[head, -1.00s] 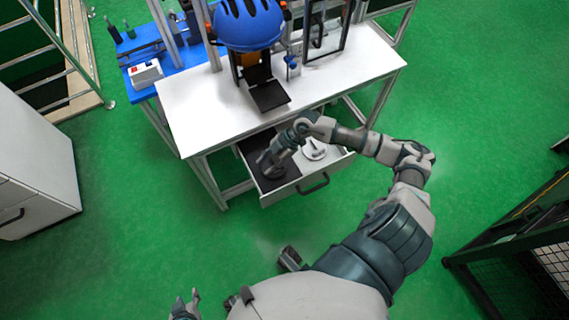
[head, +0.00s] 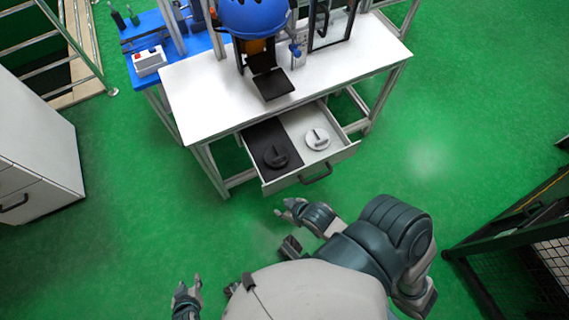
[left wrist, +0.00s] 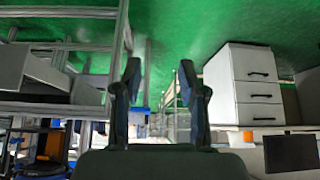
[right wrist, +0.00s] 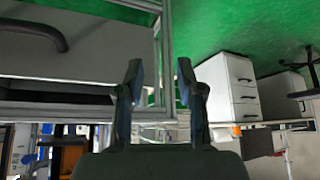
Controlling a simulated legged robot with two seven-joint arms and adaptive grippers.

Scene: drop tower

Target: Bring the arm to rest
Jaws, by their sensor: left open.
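My left gripper (head: 190,284) is low in the head view, over the green floor. Its fingers (left wrist: 158,85) are apart and empty in the left wrist view.
The drawer holds a black disc with a handle (head: 276,155) and a white one (head: 317,139). The white table (head: 205,95) carries a tower with a blue helmet (head: 255,16). A white cabinet (head: 40,150) stands left, a dark fenced frame (head: 510,240) right. Green floor lies clear between.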

